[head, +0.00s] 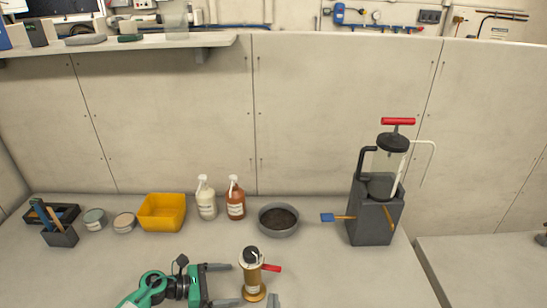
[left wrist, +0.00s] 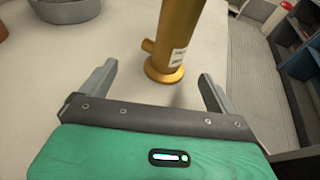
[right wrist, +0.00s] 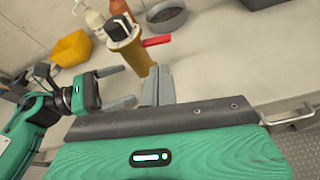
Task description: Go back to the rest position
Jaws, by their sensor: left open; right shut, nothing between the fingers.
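My left gripper (head: 234,284) is open at the front of the bench, left of a brass cylinder (head: 253,279) with a dark top and a red lever (head: 271,268). The cylinder stands upright. In the left wrist view its brass base (left wrist: 165,70) shows just beyond the open, empty fingertips. It is not gripped. My right gripper (right wrist: 159,75) is shut and empty, its fingers close in front of the cylinder (right wrist: 133,55) in the right wrist view. In the head view only its grey tip (head: 273,300) shows at the bottom edge, right of the cylinder's base.
Behind stand a yellow bin (head: 162,228), two bottles (head: 207,205) (head: 236,207), a grey bowl (head: 279,231) and small tins (head: 124,222). A glass-jar pump with a red handle (head: 398,121) stands on a grey block (head: 370,228) at right. The bench front right of the cylinder is clear.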

